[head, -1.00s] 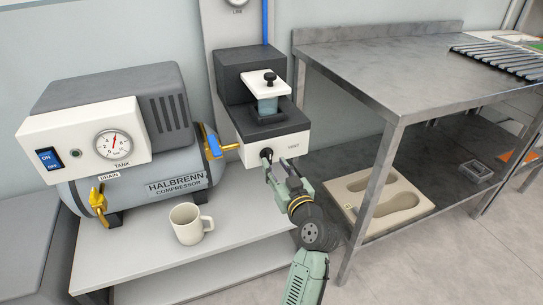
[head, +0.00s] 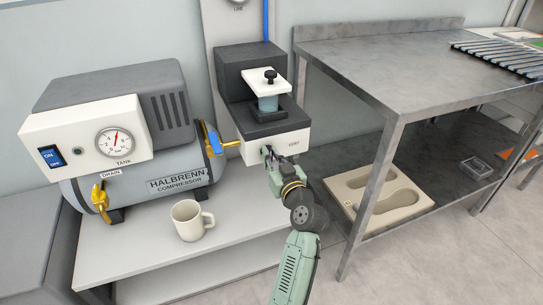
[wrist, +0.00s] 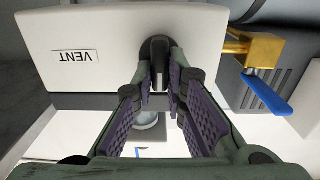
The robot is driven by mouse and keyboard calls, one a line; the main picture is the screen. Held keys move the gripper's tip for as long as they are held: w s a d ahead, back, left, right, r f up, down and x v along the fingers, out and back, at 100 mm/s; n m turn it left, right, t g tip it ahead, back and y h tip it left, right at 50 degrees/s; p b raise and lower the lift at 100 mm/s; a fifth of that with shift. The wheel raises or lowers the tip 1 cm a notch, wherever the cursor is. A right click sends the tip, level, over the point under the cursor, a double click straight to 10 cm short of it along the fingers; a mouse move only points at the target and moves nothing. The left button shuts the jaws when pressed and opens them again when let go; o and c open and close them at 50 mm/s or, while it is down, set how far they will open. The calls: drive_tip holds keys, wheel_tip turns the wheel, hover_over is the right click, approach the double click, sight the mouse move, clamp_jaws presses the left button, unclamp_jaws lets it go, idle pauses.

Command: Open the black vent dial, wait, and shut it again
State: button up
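The black vent dial (wrist: 159,62) sits on the white front panel (wrist: 100,35) marked VENT, shown upside down in the wrist view. Its raised grip stands upright between my fingertips. My gripper (wrist: 161,82) has its purple-padded fingers drawn in on either side of the grip and looks shut on it. In the head view my gripper (head: 269,152) is at the panel's front and hides most of the dial. The white panel (head: 285,146) belongs to a dark box with a white top plate (head: 267,82) and black knob.
The Halbrenn compressor (head: 160,175) stands left, with a gauge (head: 114,142), blue switch and yellow drain valve (head: 101,203). A blue-handled brass valve (wrist: 265,85) is beside the panel. A mug (head: 188,221) stands on the bench below. A metal table (head: 385,65) is right.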

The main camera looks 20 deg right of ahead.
clamp_jaws()
drive_tip(key=shift+d+f+m+p, duration=0.15)
drive_tip(key=shift+m+p, duration=1.05)
drive_tip(key=shift+m, duration=1.8)
drive_tip(key=shift+d+f+m+p, duration=0.15)
drive_tip(key=shift+m+p, duration=1.05)
drive_tip(key=shift+m, duration=1.8)
drive_tip(key=shift+d+f+m+p, duration=0.15)
drive_tip(key=shift+m+p, duration=1.05)
drive_tip(key=shift+m, duration=1.8)
drive_tip(key=o, duration=0.6)
unclamp_jaws()
